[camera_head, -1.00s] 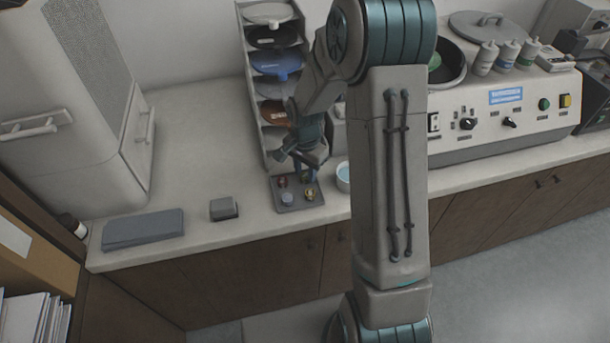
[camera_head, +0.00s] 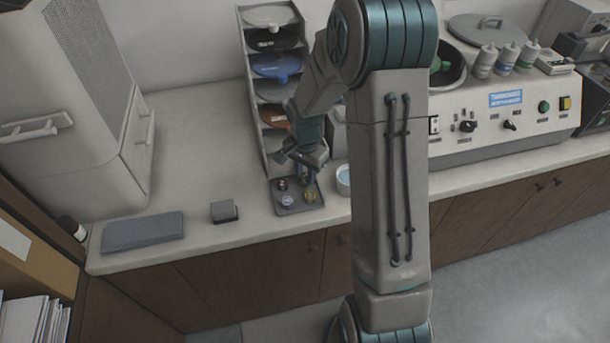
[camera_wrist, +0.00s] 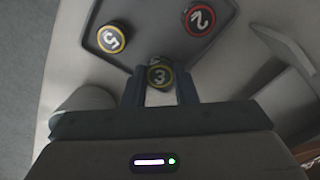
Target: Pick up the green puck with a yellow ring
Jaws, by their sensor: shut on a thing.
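In the wrist view, my gripper (camera_wrist: 160,90) is shut on a dark puck with a yellow ring and a "3" on its top (camera_wrist: 159,75). Its green colour is hard to make out. The puck is at the edge of the grey tray (camera_wrist: 155,38); I cannot tell whether it touches the tray. In the head view, my gripper (camera_head: 307,178) points down over the right part of the tray (camera_head: 302,209), with a yellowish puck (camera_head: 310,195) at its fingertips.
A yellow-ringed "5" puck (camera_wrist: 111,38) and a red-ringed "2" puck (camera_wrist: 199,18) stand on the tray. A bowl (camera_head: 343,180) is right of it, a rack of discs (camera_head: 250,95) behind. A grey block (camera_head: 224,211) and dark pad (camera_head: 143,231) lie left.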

